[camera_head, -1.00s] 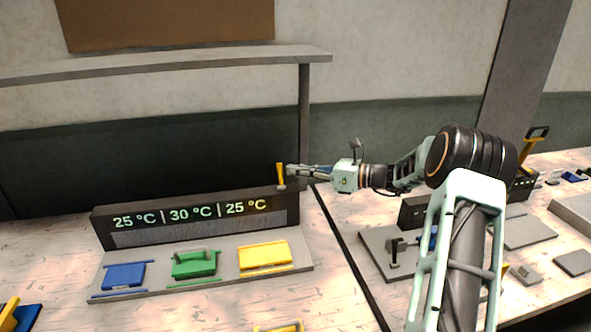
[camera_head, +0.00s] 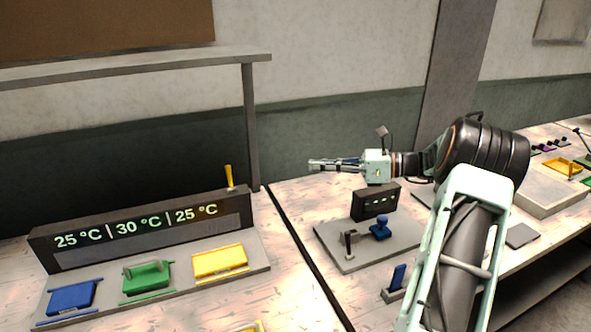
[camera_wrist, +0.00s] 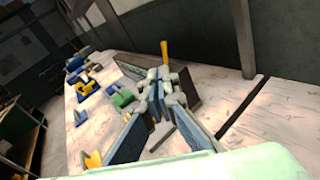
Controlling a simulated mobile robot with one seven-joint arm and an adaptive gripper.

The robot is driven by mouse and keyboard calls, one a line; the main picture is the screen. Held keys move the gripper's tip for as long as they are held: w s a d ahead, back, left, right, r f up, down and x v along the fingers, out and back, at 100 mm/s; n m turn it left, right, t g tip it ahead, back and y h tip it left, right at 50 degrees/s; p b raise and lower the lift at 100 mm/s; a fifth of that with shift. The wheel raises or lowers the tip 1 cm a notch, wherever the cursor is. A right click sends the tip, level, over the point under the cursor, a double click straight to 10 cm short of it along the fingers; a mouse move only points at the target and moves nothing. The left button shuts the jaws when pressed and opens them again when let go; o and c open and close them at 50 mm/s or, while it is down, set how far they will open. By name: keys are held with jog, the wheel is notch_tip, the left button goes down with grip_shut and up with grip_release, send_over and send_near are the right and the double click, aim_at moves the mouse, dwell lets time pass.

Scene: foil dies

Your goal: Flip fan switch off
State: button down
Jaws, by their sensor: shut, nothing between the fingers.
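A yellow lever (camera_head: 229,178), possibly the fan switch, stands up at the right end of the dark display box (camera_head: 150,228). It leans slightly left at its top. It also shows in the wrist view (camera_wrist: 164,50), beyond the fingers. My gripper (camera_head: 312,165) is shut and empty, level with the lever's top and apart from it to the right. Its fingers (camera_wrist: 160,95) are close together in the wrist view.
A grey panel (camera_head: 350,262) with a black lever (camera_head: 349,243) and a blue knob (camera_head: 380,228) lies under my arm. Blue, green and yellow (camera_head: 220,262) pieces sit before the display. A shelf post (camera_head: 251,130) rises behind the lever.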

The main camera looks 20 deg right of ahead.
jog(key=shift+v, duration=1.2)
jog(key=shift+r, duration=0.1)
